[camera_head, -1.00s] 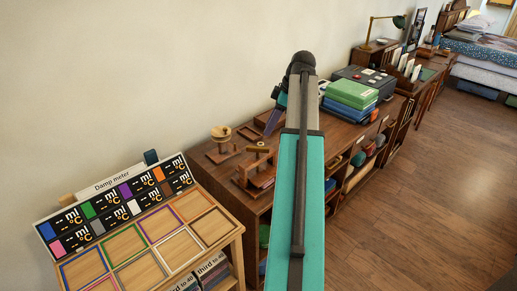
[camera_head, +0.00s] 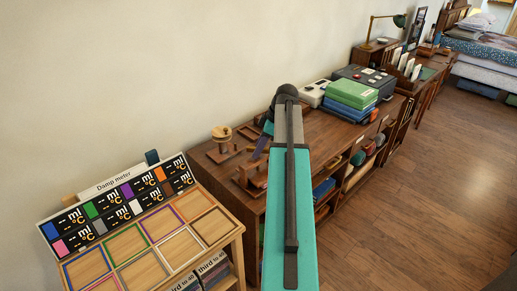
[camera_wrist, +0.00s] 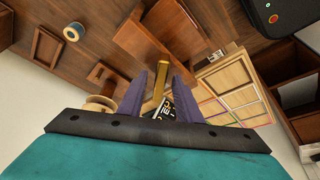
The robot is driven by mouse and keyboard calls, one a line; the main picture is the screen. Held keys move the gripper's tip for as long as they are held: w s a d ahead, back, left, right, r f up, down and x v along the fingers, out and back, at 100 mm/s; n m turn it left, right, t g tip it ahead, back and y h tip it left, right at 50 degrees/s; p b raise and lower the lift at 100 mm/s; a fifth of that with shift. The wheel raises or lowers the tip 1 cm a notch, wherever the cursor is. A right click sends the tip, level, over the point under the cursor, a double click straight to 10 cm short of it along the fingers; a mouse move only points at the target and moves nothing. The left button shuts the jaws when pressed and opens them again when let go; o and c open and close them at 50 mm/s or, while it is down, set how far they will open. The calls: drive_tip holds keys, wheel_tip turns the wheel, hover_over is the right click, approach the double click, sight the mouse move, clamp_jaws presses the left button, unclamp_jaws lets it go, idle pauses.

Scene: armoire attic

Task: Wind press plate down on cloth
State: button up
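In the head view a wooden press-like stand (camera_head: 250,178) sits at the near end of the dark cabinet top. In the wrist view a wooden frame (camera_wrist: 136,42), perhaps the same stand, lies beyond my fingertips. A brass-coloured bar (camera_wrist: 161,68) shows between my two purple fingers. My gripper (camera_wrist: 159,78) is open, its fingers either side of the bar; I cannot tell whether they touch it. In the head view my gripper (camera_head: 261,150) hangs just above and beside the stand, partly behind my arm. I cannot make out the press plate or the cloth.
A wooden piece with a round top (camera_head: 222,134) stands left of the stand. Green books (camera_head: 351,92) and a dark case (camera_head: 362,77) lie farther along the cabinet. The damp meter board (camera_head: 115,195) and framed tray table (camera_head: 150,262) are at lower left.

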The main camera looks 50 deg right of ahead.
drive_tip(key=shift+w+a+f, duration=0.1)
drive_tip(key=shift+f, duration=0.35)
drive_tip(key=shift+c, duration=0.2)
clamp_jaws()
drive_tip(key=shift+m, duration=0.3)
